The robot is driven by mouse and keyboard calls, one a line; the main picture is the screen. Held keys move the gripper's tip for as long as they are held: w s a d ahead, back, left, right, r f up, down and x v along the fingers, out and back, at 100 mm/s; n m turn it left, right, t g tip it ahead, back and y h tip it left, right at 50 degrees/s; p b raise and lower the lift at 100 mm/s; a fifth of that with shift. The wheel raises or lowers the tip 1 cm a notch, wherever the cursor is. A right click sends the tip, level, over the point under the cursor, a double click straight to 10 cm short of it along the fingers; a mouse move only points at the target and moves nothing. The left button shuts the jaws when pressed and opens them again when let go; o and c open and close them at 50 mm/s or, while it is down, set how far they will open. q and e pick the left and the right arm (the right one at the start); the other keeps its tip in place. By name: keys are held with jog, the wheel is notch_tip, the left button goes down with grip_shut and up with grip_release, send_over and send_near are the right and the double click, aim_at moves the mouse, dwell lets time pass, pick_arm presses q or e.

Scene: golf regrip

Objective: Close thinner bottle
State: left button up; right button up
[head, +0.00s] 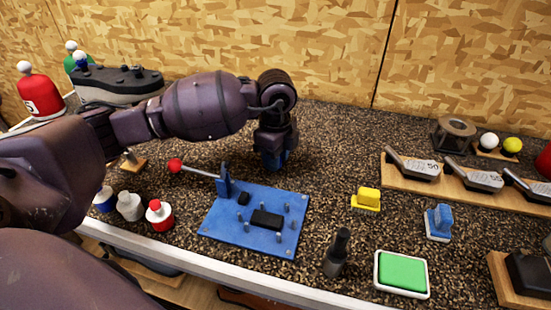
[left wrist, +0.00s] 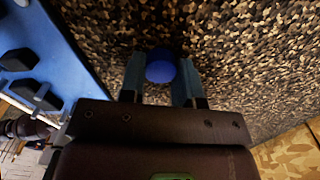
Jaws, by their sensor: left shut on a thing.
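My left gripper (head: 272,162) reaches down over the bench behind the blue fixture board (head: 225,233). Which bottle holds thinner is unclear. A large red bottle (head: 40,97) with a white ball-like top stands at the far left. My right gripper is not in view.
A red-tipped lever (head: 176,165) rises beside the blue board. A dark upright thing (head: 337,253), a green pad (head: 402,275), a yellow block (head: 367,199) and a blue block (head: 438,222) stand to the right. Club heads lie on a wooden rack (head: 430,190). The bench behind the board is clear.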

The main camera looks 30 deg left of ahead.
pick_arm(q)
jog(key=shift+r, duration=0.6)
notch_tip(320, 180, up, 19)
jog(key=p, duration=0.3)
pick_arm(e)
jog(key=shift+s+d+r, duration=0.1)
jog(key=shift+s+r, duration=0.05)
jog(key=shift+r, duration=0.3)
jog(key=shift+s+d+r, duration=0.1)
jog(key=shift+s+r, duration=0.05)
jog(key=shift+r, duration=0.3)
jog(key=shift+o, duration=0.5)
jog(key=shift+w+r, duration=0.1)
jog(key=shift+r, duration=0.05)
